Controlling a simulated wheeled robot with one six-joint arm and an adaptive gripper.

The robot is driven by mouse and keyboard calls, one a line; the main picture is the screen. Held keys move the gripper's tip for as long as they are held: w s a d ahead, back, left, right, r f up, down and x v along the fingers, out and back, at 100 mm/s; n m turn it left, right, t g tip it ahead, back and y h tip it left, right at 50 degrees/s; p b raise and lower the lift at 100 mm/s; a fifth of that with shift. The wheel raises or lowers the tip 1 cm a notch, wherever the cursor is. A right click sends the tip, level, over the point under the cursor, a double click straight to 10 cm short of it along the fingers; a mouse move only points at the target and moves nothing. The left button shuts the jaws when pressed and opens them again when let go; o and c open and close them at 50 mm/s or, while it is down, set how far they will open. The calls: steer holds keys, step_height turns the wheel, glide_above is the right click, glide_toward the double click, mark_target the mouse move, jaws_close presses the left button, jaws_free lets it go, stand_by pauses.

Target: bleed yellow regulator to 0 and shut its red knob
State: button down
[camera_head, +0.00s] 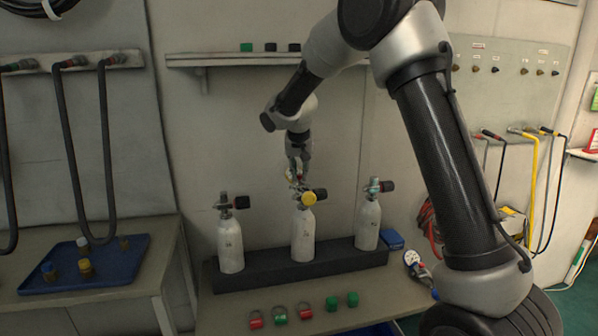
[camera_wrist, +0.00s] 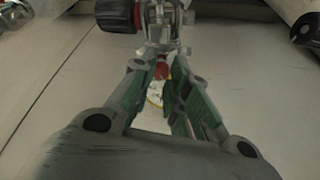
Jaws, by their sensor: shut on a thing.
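Three pale cylinders stand in a row, and the middle cylinder (camera_head: 302,236) carries the regulator with a yellow cap (camera_head: 309,198). My gripper (camera_head: 297,174) reaches down to the top of this regulator and partly hides it. In the wrist view my gripper (camera_wrist: 162,78) has its fingers closed around a small red knob (camera_wrist: 162,70). A white and yellow piece (camera_wrist: 155,92), perhaps the gauge, shows between the fingers; its reading cannot be made out. A black knob with a red band (camera_wrist: 120,14) sits beyond the fingertips.
The left cylinder (camera_head: 230,246) and right cylinder (camera_head: 368,226) flank the middle one in a dark rack (camera_head: 275,276). Several red and green tags and caps lie on the bench in front. A blue tray (camera_head: 110,278) stands at the left. A shelf (camera_head: 225,60) runs above.

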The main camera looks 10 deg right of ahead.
steer(key=n+y, duration=0.1)
steer(key=n, duration=0.2)
steer(key=shift+d+n, duration=0.15)
steer(key=shift+n, duration=0.15)
steer(key=n, duration=0.1)
steer(key=n+y, duration=0.1)
steer(key=n, duration=0.1)
steer(key=n+y, duration=0.1)
steer(key=shift+d+n, duration=0.25)
steer(key=shift+n, duration=0.05)
steer(key=n, duration=0.2)
steer(key=n+g+y, duration=0.1)
steer(key=n, duration=0.1)
steer(key=shift+w+d+y, duration=0.1)
steer(key=shift+w+y, duration=0.05)
steer(key=shift+y, duration=0.15)
steer(key=shift+w+d+n+g+y, duration=0.1)
steer(key=shift+n+g+y, duration=0.4)
steer(key=shift+n, duration=1.5)
steer(key=c, duration=1.3)
jaws_free()
steer(key=shift+c, duration=0.2)
